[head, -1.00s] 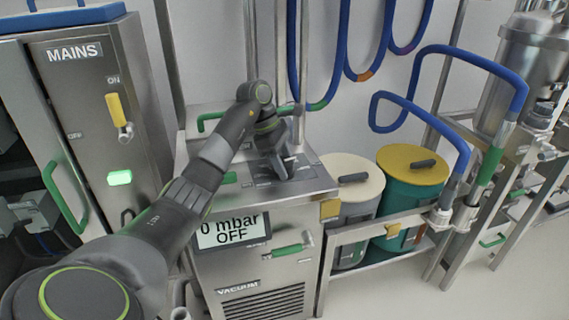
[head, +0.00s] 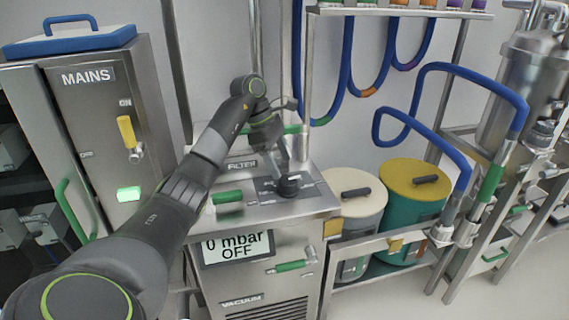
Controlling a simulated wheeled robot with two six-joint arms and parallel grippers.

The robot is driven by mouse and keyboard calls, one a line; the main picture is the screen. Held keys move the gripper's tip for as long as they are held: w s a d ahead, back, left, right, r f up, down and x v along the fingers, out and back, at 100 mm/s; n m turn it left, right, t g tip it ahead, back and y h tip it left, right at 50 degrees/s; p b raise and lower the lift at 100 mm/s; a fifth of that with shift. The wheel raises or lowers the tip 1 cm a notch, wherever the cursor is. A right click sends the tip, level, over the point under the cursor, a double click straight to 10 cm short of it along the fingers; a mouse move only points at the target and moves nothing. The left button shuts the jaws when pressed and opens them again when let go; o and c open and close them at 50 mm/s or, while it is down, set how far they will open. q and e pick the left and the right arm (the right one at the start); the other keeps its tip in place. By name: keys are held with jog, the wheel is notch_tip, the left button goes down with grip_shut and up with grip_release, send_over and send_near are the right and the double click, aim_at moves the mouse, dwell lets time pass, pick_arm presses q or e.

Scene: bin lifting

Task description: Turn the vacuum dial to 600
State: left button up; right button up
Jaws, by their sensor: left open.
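The vacuum unit (head: 262,299) is a steel cabinet labelled VACUUM. Its screen (head: 237,247) reads "0 mbar OFF". A small black dial (head: 288,186) sits on its top plate; the markings around it are too small to read. My left gripper (head: 287,162) is open just above and behind the dial, pointing down at the top plate. Whether its fingertips touch the dial I cannot tell. My right gripper is not in view.
A green-handled lever (head: 227,197) lies on the unit's top, left of the dial, and a green-handled valve (head: 290,266) is on its front. The MAINS cabinet (head: 88,120) stands left. Lidded drums (head: 412,190) stand right. Blue hoses (head: 440,67) hang behind.

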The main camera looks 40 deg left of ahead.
pick_arm(q)
jog(key=p+v, duration=0.8)
jog(key=v, duration=0.2)
jog(key=shift+r, duration=0.2)
dwell(0.4)
